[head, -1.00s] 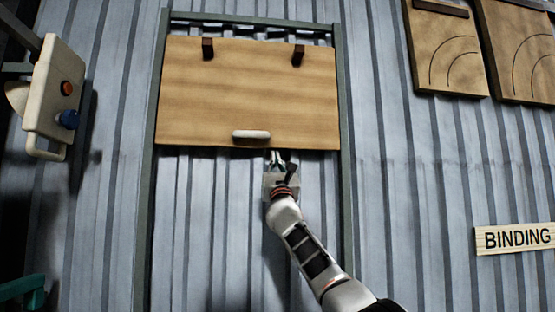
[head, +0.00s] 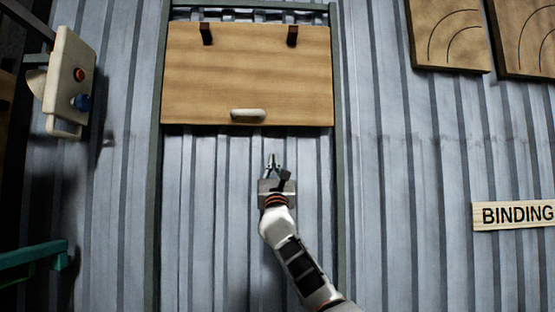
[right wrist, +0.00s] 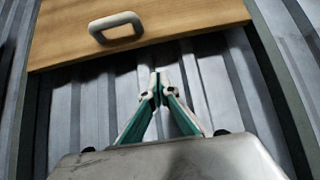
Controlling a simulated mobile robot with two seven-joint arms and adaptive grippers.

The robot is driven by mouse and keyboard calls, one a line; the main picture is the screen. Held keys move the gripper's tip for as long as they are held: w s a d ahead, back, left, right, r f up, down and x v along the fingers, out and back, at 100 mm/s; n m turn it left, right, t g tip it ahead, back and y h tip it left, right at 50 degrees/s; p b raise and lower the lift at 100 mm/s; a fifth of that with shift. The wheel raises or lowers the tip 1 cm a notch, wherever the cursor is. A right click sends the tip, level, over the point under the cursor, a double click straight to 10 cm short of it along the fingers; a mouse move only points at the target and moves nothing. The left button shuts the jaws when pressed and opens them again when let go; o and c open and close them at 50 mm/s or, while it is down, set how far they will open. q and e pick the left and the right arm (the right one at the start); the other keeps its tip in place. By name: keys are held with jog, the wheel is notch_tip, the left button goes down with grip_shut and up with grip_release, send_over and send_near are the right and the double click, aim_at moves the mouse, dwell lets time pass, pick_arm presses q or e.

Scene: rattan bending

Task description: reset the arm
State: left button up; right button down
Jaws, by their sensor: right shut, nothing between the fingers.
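My right gripper (head: 272,160) is shut and empty, below the lower edge of a wooden panel (head: 240,75) with a pale handle (head: 248,115). In the right wrist view its fingertips (right wrist: 157,80) meet in front of the corrugated wall, and the panel (right wrist: 190,17) and its handle (right wrist: 116,27) are beyond and above, apart from the fingers. My left gripper is not in view.
A dark green frame (head: 338,180) borders the panel. A pale control box (head: 67,75) with a red and a blue button hangs at left. Boards with curved lines (head: 448,38) and a BINDING sign (head: 515,215) are at right. A green bar (head: 35,256) is at lower left.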

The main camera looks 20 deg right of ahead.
jog(key=s+a+f+n+g+y, duration=0.1)
jog(key=a+f+n+y, duration=0.2)
jog(key=f+n, duration=0.85)
jog(key=a+f+n+g+y, duration=0.2)
jog(key=a+f+n+y, duration=0.15)
jog(key=f, duration=1.65)
jog(key=s+a+f+n+g+y, duration=0.15)
jog(key=f+n+y, duration=0.35)
jog(key=f, duration=1)
jog(key=s+a+f+n+g, duration=0.1)
jog(key=s+f+n, duration=0.35)
jog(key=f, duration=0.55)
jog(key=s+a+f+n+g, duration=0.2)
jog(key=s+f+n, duration=0.3)
jog(key=f, duration=0.5)
jog(key=s+f+n+g, duration=0.2)
jog(key=s+f+n, duration=0.2)
jog(key=s+f, duration=0.4)
jog(key=s+f+n+g, duration=0.3)
jog(key=s+f+n, duration=0.2)
jog(key=s, duration=1.3)
jog(key=s+f+n+g, duration=0.2)
jog(key=s+f+n, duration=0.3)
jog(key=s+f, duration=0.6)
jog(key=s+h, duration=0.1)
jog(key=s, duration=0.1)
jog(key=shift+s, duration=0.4)
jog(key=shift+a+f+g, duration=0.1)
jog(key=shift+g, duration=0.15)
